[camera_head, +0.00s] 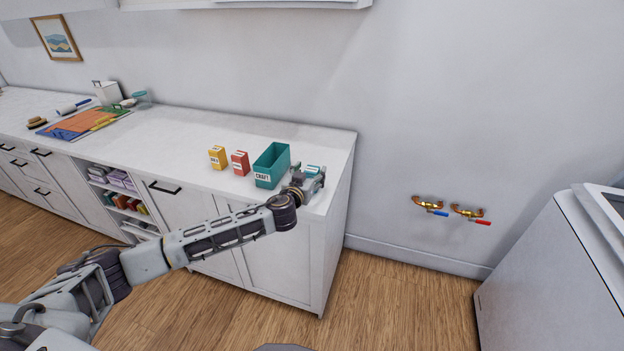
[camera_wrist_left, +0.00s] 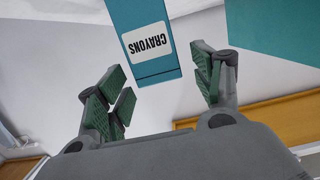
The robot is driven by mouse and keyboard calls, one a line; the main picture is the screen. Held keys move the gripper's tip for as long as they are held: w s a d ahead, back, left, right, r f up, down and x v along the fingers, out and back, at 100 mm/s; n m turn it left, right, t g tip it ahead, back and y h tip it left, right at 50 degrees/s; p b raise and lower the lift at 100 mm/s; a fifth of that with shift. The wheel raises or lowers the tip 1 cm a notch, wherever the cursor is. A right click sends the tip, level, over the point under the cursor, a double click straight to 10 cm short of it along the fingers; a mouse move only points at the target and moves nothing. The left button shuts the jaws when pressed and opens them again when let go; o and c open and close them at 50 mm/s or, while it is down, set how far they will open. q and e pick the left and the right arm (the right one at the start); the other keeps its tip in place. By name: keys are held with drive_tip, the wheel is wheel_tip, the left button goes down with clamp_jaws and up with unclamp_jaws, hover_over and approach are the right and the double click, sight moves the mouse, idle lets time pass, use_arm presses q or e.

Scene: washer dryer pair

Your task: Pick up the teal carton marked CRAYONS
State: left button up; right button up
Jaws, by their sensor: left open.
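The teal carton marked CRAYONS (camera_wrist_left: 150,65) shows in the left wrist view with its white label upside down. In the head view only a bit of the carton (camera_head: 313,168) shows behind my left gripper (camera_head: 309,181), at the counter's right end. My left gripper also shows in the left wrist view (camera_wrist_left: 165,85), open, with a finger on each side of the carton's near end. Gaps show between the fingers and the carton, and nothing is held. My right gripper is not in view.
A teal CRAFT bin (camera_head: 271,165) stands just left of the carton on the white counter (camera_head: 190,135). A red carton (camera_head: 240,163) and a yellow carton (camera_head: 217,157) stand further left. The counter's right edge is close by. Wall valves (camera_head: 448,208) are to the right.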

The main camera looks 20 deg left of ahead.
use_arm(q)
drive_tip(key=shift+w, duration=0.75)
drive_tip(key=shift+w+f, duration=0.2)
drive_tip(key=shift+w, duration=0.3)
drive_tip(key=c, duration=1.1)
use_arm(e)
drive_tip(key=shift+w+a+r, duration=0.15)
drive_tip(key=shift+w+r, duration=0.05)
